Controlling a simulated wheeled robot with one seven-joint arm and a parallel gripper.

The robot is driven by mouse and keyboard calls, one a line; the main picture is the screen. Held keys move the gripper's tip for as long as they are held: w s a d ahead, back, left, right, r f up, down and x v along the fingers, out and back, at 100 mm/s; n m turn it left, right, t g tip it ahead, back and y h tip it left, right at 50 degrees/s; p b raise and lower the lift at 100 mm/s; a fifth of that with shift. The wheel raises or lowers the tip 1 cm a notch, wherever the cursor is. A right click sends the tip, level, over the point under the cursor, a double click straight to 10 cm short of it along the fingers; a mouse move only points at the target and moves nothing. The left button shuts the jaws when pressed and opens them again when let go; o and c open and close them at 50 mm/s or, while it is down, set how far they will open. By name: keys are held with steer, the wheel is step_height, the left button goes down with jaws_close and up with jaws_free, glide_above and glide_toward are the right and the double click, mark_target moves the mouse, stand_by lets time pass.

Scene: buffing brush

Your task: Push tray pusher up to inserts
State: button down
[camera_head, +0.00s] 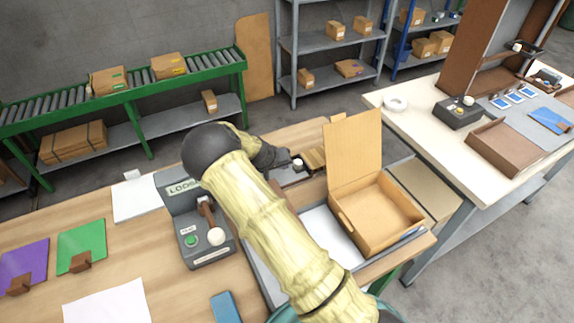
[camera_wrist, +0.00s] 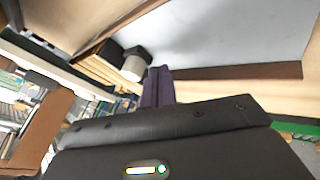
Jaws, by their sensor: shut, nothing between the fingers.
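My gripper (camera_head: 284,160) is at the far left part of the grey tray in the head view, largely hidden by my sleeved arm. In the wrist view its purple fingers (camera_wrist: 157,87) are together and empty. A white knob on a dark block (camera_head: 298,165) is just beyond the fingertips; it also shows in the wrist view (camera_wrist: 135,66). Tan slatted pieces (camera_head: 314,160), perhaps the inserts, lie beside it. A brown strip (camera_wrist: 240,71), perhaps the pusher, crosses the grey tray surface (camera_wrist: 225,35) near the fingers. Contact cannot be told.
An open cardboard box (camera_head: 375,215) stands on the tray's right part. A grey control box (camera_head: 205,235) with a green button is left of my arm. Green and purple folders (camera_head: 82,245) lie further left. A white-topped table (camera_head: 420,130) is at right.

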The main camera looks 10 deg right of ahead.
steer(key=shift+a+f, duration=0.1)
steer(key=shift+a, duration=0.9)
steer(key=b+v, duration=0.1)
steer(key=v, duration=0.9)
steer(key=shift+b, duration=0.3)
steer(key=shift+s, duration=0.1)
steer(key=s+d+r+y+p, duration=0.1)
steer(key=s+d+r+y, duration=0.1)
steer(key=s, duration=0.7)
steer(key=s+d+r+g+y+p, duration=0.1)
steer(key=s+d+r, duration=0.3)
steer(key=s, duration=0.5)
steer(key=s+d+r+n+g+y+p, duration=0.1)
steer(key=s+d+r+y, duration=0.1)
steer(key=s+r, duration=0.4)
steer(key=s+d, duration=0.1)
steer(key=s, duration=0.2)
steer(key=shift+r+y+p, duration=0.15)
steer(key=shift+y+p, duration=0.15)
steer(key=shift+s+d, duration=0.1)
steer(key=shift+s, duration=0.1)
